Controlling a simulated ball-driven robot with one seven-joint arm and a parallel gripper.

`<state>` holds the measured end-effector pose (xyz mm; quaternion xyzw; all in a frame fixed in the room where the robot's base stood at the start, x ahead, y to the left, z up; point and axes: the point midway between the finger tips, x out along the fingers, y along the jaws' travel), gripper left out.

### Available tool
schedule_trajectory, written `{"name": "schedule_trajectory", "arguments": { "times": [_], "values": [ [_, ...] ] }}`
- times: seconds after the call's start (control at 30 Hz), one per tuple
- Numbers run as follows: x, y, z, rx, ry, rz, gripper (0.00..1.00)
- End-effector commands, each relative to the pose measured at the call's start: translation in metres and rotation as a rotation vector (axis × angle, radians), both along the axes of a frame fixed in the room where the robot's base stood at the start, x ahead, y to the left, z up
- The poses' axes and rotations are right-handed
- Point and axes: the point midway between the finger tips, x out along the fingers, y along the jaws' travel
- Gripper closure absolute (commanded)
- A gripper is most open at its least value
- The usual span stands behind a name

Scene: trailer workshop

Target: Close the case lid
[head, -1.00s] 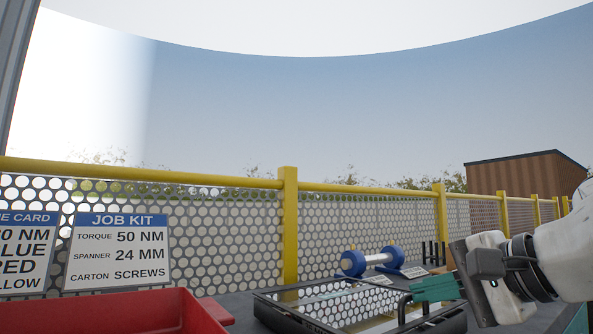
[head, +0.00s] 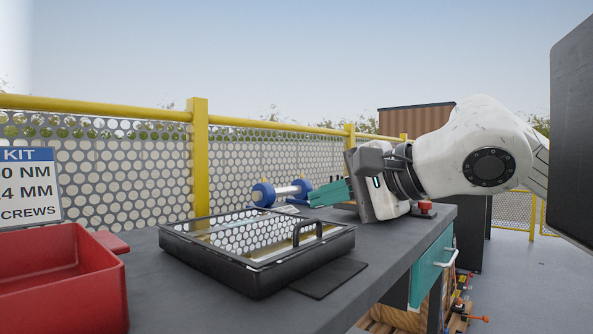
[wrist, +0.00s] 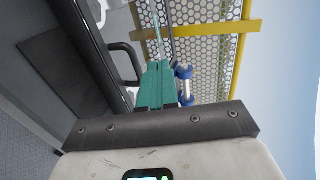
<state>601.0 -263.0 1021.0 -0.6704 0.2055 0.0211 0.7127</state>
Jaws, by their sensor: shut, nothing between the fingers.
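The black case (head: 215,268) lies on the dark bench top. Its clear, glossy lid (head: 245,232) with a black frame lies down flat over the base; I cannot tell whether it is fully seated. A black handle (head: 308,230) stands on the right side of the lid, and it also shows in the wrist view (wrist: 128,62). My gripper (head: 314,199) has teal fingers that are shut and empty. It is above and behind the handle, apart from the case. In the wrist view, my fingers (wrist: 160,66) point past the handle.
A red bin (head: 60,285) stands at the left. A blue-ended roller (head: 285,192) sits behind the case, near my fingers. A dark flat pad (head: 328,278) lies in front of the case. A perforated fence with a yellow rail (head: 90,104) runs behind the bench.

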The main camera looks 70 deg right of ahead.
Motion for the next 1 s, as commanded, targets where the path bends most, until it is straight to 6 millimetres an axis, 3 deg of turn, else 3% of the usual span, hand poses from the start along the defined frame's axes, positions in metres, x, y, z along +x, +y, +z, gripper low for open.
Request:
{"name": "schedule_trajectory", "arguments": {
  "times": [0.03, 0.3, 0.5, 1.0],
  "values": [
    [0.003, 0.002, 0.017, -0.002, -0.001, 0.005, 1.00],
    [-0.052, 0.014, 0.035, 0.001, -0.003, 0.000, 1.00],
    [-0.078, 0.022, 0.043, 0.002, -0.002, 0.003, 1.00],
    [-0.089, 0.025, 0.046, 0.000, 0.000, 0.004, 1.00]
  ]
}}
